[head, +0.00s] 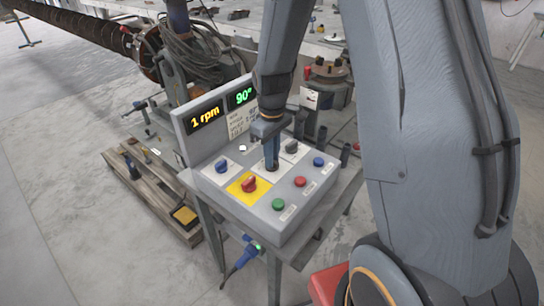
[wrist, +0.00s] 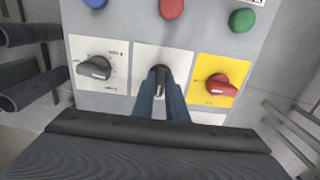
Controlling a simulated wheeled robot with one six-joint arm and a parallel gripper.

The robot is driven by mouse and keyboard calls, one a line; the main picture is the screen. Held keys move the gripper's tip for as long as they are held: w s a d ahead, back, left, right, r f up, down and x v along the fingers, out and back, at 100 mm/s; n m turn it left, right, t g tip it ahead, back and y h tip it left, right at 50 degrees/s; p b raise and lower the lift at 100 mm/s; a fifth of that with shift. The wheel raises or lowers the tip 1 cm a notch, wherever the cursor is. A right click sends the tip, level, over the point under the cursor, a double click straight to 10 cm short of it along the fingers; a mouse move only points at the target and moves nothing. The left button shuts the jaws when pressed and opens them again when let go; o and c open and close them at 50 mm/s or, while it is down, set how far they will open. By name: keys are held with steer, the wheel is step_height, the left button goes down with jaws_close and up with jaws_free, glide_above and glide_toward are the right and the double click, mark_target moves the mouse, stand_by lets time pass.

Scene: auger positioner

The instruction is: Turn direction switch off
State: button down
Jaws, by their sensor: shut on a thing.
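My gripper (head: 271,160) points down at the middle of the grey control panel (head: 290,222). In the wrist view its blue fingers (wrist: 160,92) are shut on a black rotary knob (wrist: 160,73) on the middle white plate, which I take for the direction switch. The knob stands roughly lengthwise between the fingers. Its labels are hidden by the fingers or too small to read. In the head view the gripper covers this knob.
A red rotary switch on a yellow plate (head: 249,184) and another dark knob (head: 292,146) flank the held one. Blue (head: 318,162), red (head: 300,181) and green (head: 278,204) buttons sit nearby. A display (head: 205,116) reading "1 rpm" and "90°" rises behind the panel.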

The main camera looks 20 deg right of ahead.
steer(key=c, duration=1.8)
jaws_free()
steer(key=shift+o, duration=0.2)
steer(key=shift+r+b, duration=1.05)
steer(key=shift+r, duration=2.9)
steer(key=s+f+m+t+b, duration=0.1)
steer(key=s+m, duration=0.5)
steer(key=s, duration=0.8)
steer(key=shift+s+f+m+b, duration=0.25)
steer(key=shift+f+m+b, duration=0.15)
steer(key=shift+f+b, duration=0.15)
